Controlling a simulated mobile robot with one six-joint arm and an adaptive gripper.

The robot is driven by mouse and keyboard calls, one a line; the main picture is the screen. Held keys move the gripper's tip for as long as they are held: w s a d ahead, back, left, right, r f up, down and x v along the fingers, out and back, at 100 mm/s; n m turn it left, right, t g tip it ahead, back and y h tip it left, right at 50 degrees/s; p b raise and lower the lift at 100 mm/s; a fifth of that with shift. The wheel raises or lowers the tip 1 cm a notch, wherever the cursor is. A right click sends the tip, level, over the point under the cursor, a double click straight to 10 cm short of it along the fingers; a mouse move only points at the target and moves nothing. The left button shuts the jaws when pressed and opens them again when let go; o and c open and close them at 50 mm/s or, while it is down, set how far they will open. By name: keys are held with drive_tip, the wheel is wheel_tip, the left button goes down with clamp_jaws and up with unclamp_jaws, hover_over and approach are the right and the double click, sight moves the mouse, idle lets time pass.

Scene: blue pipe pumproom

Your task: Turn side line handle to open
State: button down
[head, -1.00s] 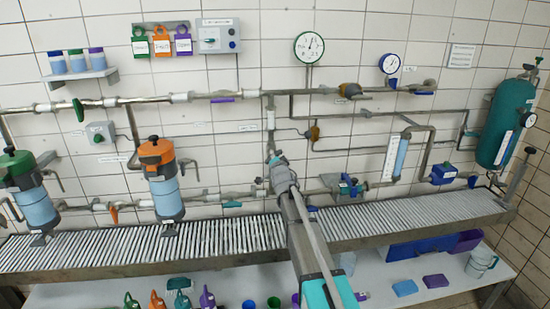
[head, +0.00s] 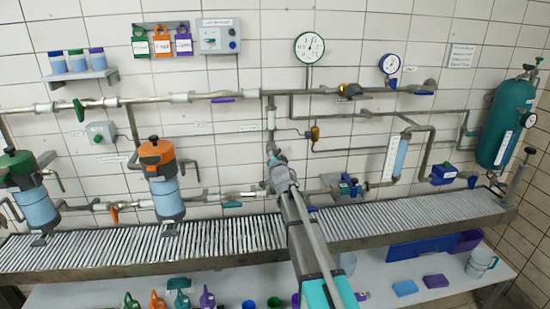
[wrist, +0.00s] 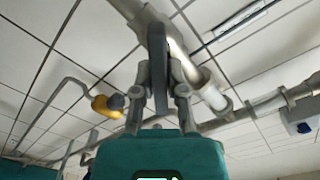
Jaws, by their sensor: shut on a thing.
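My gripper (wrist: 160,85) is closed around a dark grey lever handle (wrist: 158,68) in the wrist view. The handle runs up between the two fingers toward a grey pipe fitting (wrist: 150,22) at the top. In the head view my gripper (head: 275,163) is at the lower end of the vertical side pipe (head: 270,118), in front of the wall piping. The handle is hidden there behind my gripper and wrist, so its angle to the pipe cannot be told from that view.
A brass-coloured fitting (head: 315,133) sits on thin piping to the right; a yellow fitting (wrist: 106,104) shows left of my fingers in the wrist view. An orange-topped filter (head: 158,175) stands left. A slatted conveyor-like ledge (head: 400,220) runs below my arm.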

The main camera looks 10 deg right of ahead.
drive_tip(key=n, duration=0.3)
drive_tip(key=shift+n, duration=0.4)
drive_tip(key=shift+a+n, duration=0.1)
drive_tip(key=shift+n, duration=1.9)
drive_tip(key=c, duration=0.7)
unclamp_jaws()
drive_tip(key=s, duration=1.2)
